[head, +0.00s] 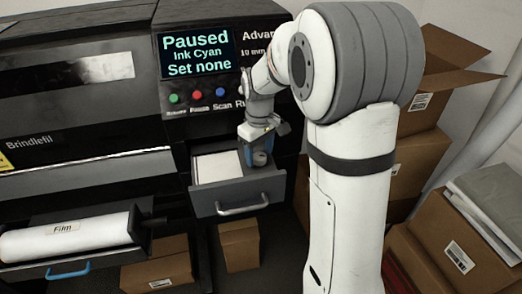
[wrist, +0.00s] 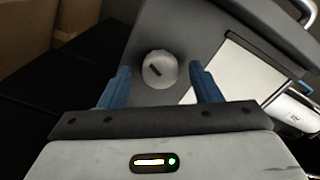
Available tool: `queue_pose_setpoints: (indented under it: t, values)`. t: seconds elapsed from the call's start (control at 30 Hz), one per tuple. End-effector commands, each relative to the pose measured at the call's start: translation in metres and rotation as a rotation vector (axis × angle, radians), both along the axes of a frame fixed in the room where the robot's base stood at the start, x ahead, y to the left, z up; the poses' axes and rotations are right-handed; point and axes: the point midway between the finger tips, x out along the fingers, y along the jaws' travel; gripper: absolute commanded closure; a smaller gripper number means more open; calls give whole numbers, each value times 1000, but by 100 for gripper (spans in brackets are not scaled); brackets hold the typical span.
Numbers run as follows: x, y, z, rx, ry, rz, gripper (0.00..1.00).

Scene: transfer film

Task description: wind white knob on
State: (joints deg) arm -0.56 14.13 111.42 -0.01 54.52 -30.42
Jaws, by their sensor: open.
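In the wrist view a round pale knob (wrist: 159,70) with a dark slot mark on its face sits on a grey surface beside a white sheet. It lies between the two blue fingers of my gripper (head: 260,151), with a gap on both sides. In the head view my gripper points down over the right part of an open grey drawer (head: 236,194) and partly hides the knob there. The display (head: 196,52) on the machine reads "Paused, Ink Cyan, Set none".
Red, blue and green buttons (head: 174,98) sit below the display. A film roll (head: 62,238) lies in an open tray at the lower left. Cardboard boxes (head: 240,246) stand below the drawer, and more are at the right. My arm hides the panel's right part.

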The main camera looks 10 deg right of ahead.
Motion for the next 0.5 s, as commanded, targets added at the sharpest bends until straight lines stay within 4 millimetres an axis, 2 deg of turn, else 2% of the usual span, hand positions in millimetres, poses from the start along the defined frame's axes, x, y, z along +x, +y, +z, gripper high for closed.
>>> queue_pose_setpoints:
  t: [0.3,0.5]
  values:
    - [0,0,-4,0,-1,0,43]
    - [0,1,-4,0,-1,1,58]
